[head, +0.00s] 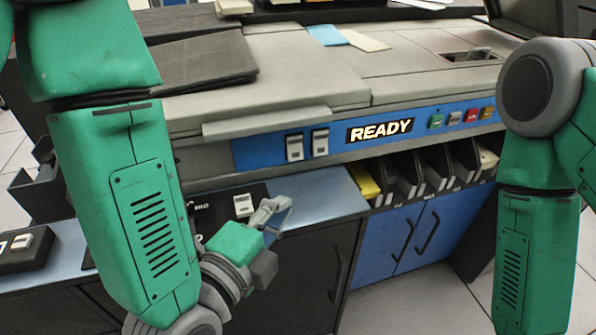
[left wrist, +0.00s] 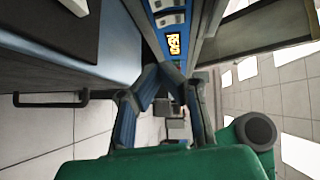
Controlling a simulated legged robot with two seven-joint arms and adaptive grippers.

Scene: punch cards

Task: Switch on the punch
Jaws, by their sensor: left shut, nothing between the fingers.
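The punch is a large grey machine (head: 290,75) with a blue front panel (head: 250,152). Its READY sign (head: 380,130) is lit in pale letters and also shows in the left wrist view (left wrist: 173,45). Two white rocker switches (head: 295,147) (head: 320,142) sit left of the sign. Green, white, red and orange buttons (head: 437,120) sit to its right. My left gripper (head: 280,204) is shut and empty, below the panel near a small white switch (head: 243,205); contact cannot be told. Its fingers also show in the left wrist view (left wrist: 160,76). My right gripper is out of view; only that arm shows.
A dark ridged tray (head: 205,75) and blue and cream cards (head: 327,35) lie on top. Below the panel are dark card slots (head: 435,165) and blue cabinet doors (head: 400,240) with handles. A black switch box (head: 25,250) stands at left. Tiled floor lies in front.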

